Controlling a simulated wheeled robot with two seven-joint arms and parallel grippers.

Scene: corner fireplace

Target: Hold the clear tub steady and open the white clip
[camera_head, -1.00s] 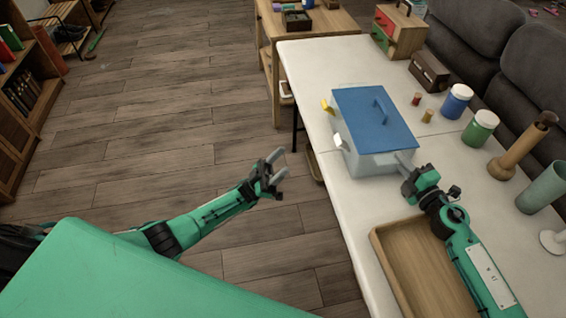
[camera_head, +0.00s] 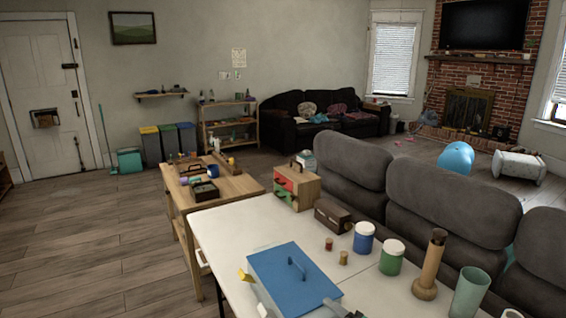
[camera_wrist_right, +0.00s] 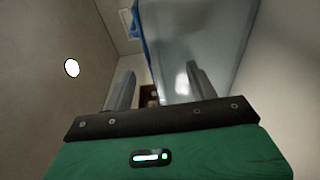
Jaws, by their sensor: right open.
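The clear tub with its blue lid (camera_head: 292,280) stands on the white table, cut off by the bottom edge of the head view. Its pale wall (camera_wrist_right: 205,35) fills the upper middle of the right wrist view. The white clip (camera_head: 264,311) shows at the tub's left side by the bottom edge, and a yellow clip (camera_head: 245,276) is farther back on that side. My right gripper (camera_wrist_right: 158,76) is open close to the tub wall; I cannot tell whether its fingers touch it. It shows only partly at the tub's right in the head view (camera_head: 338,306). My left gripper is out of view.
Small jars, a blue jar (camera_head: 364,238), a green jar (camera_head: 391,257), a wooden pestle-like piece (camera_head: 430,265) and a green cup (camera_head: 470,292) stand right of the tub. A brown box (camera_head: 332,215) and drawer box (camera_head: 296,187) are behind. The table's left part is clear.

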